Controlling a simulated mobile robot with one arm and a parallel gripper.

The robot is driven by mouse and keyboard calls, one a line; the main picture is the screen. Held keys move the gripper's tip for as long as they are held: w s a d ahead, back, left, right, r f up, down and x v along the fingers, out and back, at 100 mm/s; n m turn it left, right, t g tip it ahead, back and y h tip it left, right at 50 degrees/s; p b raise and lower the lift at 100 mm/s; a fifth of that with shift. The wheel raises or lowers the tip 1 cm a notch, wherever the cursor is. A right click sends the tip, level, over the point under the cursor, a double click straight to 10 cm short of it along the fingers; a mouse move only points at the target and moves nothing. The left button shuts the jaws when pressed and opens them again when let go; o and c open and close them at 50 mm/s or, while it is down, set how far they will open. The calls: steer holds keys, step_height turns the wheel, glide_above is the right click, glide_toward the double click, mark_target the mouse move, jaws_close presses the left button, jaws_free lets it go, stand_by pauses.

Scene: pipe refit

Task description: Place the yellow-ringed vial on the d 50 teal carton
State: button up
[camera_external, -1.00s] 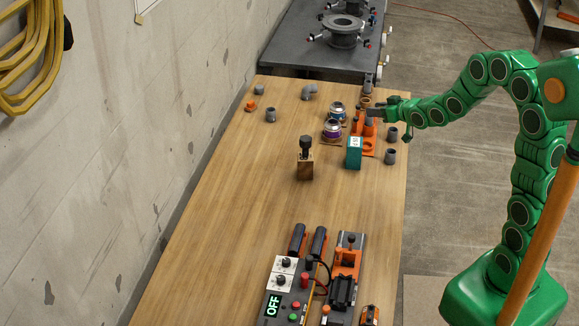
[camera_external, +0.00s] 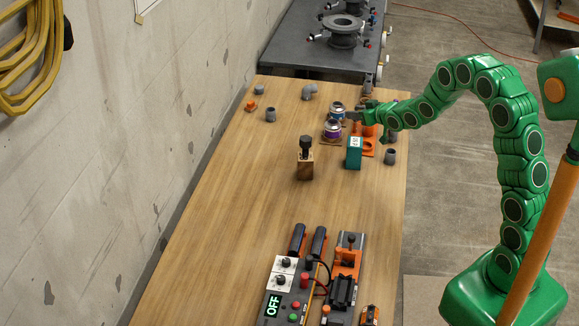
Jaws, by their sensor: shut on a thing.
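The teal carton (camera_external: 354,155) stands upright on the wooden table, with a white label on its upper part. My gripper (camera_external: 350,116) is beyond the carton and just right of a silver can with a blue band (camera_external: 337,108). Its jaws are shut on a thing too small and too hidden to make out. I cannot pick out a yellow ring on anything, so I cannot tell whether the held thing is the yellow-ringed vial. The top of the carton looks clear.
A purple-banded can (camera_external: 332,130) stands left of the carton. An orange fixture (camera_external: 369,146) and a grey fitting (camera_external: 390,157) are to its right. The table's left middle (camera_external: 240,190) is free.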

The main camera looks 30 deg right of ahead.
steer(key=shift+w+f, duration=1)
steer(key=shift+f, duration=1.8)
steer(key=shift+f, duration=0.1)
steer(key=o, duration=1)
steer(key=shift+o, duration=0.2)
